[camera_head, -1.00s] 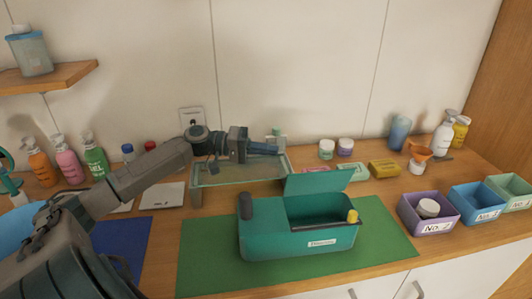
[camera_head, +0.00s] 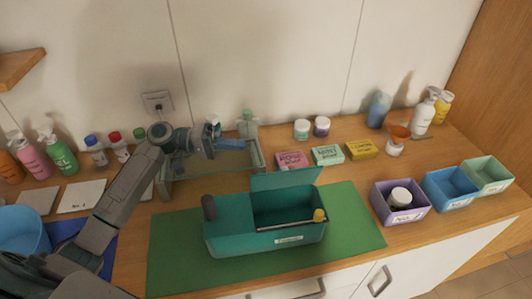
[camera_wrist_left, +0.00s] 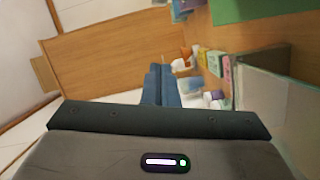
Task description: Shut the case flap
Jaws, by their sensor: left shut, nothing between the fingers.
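The teal case (camera_head: 225,238) stands on the green mat (camera_head: 350,225) in the head view. Its flap (camera_head: 285,180) is raised at the back right, and the compartment in front of it is open. A yellow-topped item (camera_head: 319,215) and a dark rod show at its front right edge. A dark rounded piece (camera_head: 209,207) stands at its left end. My left gripper (camera_head: 243,145) is shut and empty, behind and left of the flap, above the glass-sided tray, apart from the case. Its fingers also show in the left wrist view (camera_wrist_left: 161,85). My right gripper is out of view.
The glass-sided tray (camera_head: 166,190) stands behind the case. Soap boxes (camera_head: 328,155) and jars (camera_head: 302,129) are behind and right of the flap. Purple (camera_head: 404,217), blue and green bins stand at the right. Bottles line the left back. The mat right of the case is clear.

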